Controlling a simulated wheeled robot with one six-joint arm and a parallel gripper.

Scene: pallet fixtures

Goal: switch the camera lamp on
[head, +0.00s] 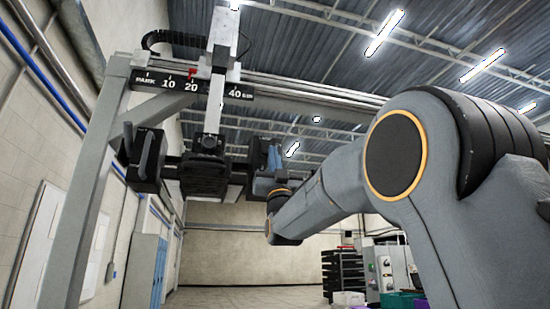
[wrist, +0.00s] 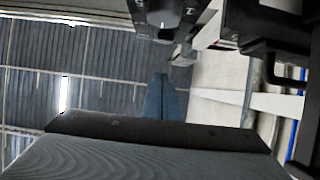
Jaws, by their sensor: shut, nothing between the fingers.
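The dark camera unit (head: 205,176) hangs from a pale vertical column on the overhead rail, left of centre in the head view. A black box with a handle (head: 148,160) is at its left end. Pale panels show on its underside, but I cannot tell which part is the lamp or its switch, or whether it is lit. My gripper (head: 272,155) has blue fingers and is raised close to the unit's right side; contact cannot be told. In the wrist view my gripper (wrist: 160,82) is shut and empty. Dark parts of the unit (wrist: 270,30) fill the upper right there.
The rail carries a scale plate (head: 170,84) marked PARK, 10, 20 and 40 cm, with a red pointer (head: 192,73) near 20. A grey post (head: 92,200) stands at left. Black stacked trays (head: 340,272) and a machine (head: 388,268) stand at the back right. The floor behind is open.

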